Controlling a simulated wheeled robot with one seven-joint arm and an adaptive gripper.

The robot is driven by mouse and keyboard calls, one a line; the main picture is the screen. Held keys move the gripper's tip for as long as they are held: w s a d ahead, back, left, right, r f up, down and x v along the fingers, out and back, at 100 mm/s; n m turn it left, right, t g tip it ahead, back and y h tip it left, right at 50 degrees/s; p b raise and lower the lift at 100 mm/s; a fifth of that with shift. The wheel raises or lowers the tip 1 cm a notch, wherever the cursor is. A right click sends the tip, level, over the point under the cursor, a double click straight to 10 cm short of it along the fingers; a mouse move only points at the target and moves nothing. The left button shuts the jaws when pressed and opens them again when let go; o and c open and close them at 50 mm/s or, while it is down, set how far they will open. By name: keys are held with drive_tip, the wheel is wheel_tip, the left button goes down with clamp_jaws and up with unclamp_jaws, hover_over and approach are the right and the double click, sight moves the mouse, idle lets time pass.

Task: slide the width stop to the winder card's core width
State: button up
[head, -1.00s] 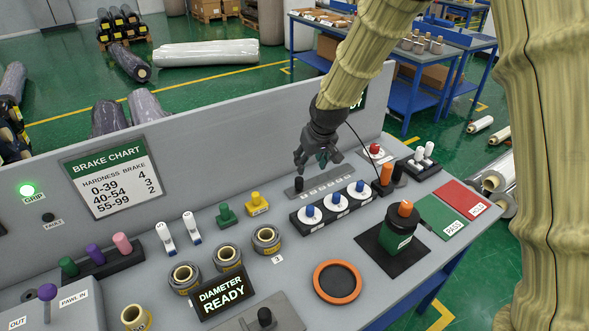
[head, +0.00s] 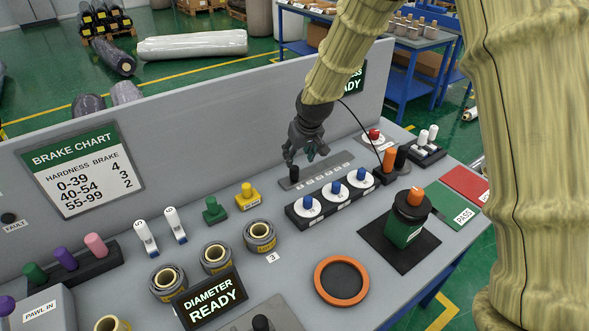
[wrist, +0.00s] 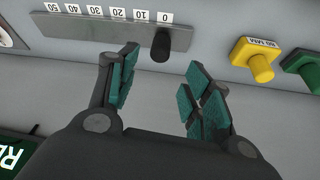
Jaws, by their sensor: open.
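The width stop is a black knob (head: 294,174) on a grey scale plate (head: 335,164). It also shows in the wrist view (wrist: 161,46), where it stands at the 0 end of the plate (wrist: 95,32) marked 0 to 50. My gripper (head: 303,156) is just above and behind the knob in the head view. In the wrist view my gripper (wrist: 160,75) is open and empty, its teal finger pads on either side of the line to the knob, short of it. I see no readable winder card.
Three blue-topped dials (head: 335,189) stand in front of the plate. A yellow button block (head: 247,197) and a green one (head: 214,211) are left of it. A grey back panel (head: 215,115) runs behind.

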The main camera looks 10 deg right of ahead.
sight(295, 168)
drive_tip(key=shift+p+x, duration=0.95)
drive_tip(key=shift+x, duration=3.6)
drive_tip(key=shift+s, duration=0.15)
drive_tip(key=shift+c, duration=0.3)
clamp_jaws()
